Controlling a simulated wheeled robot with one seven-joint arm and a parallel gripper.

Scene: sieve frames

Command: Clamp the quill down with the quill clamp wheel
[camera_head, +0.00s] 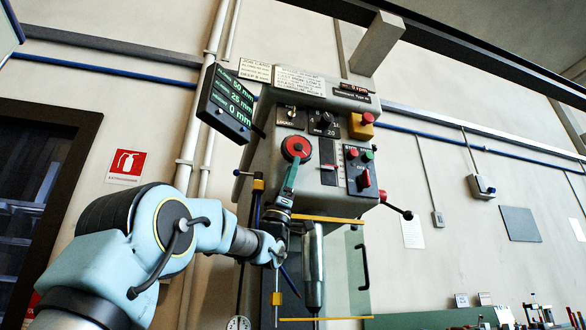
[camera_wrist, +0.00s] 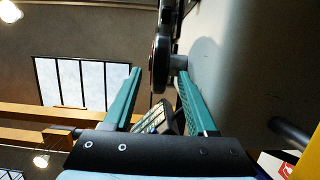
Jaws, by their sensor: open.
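The quill clamp wheel (camera_head: 296,148), a red disc with a black rim, sits on the front of the grey drill head. In the wrist view the wheel (camera_wrist: 159,62) appears edge-on, with a short grey hub joining it to the machine body. My gripper (camera_head: 290,176) reaches up from below the wheel. In the wrist view its teal fingers (camera_wrist: 159,73) are open, with the wheel's lower edge showing between their tips. I cannot tell whether either finger touches it. The metal quill or spindle (camera_head: 314,268) hangs vertically below the head.
A readout screen (camera_head: 230,104) juts out left of the head. A switch panel (camera_head: 360,170) and a black-knobbed lever (camera_head: 407,214) are to the right. Yellow bars (camera_head: 328,219) stand out below. Pipes run along the wall behind.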

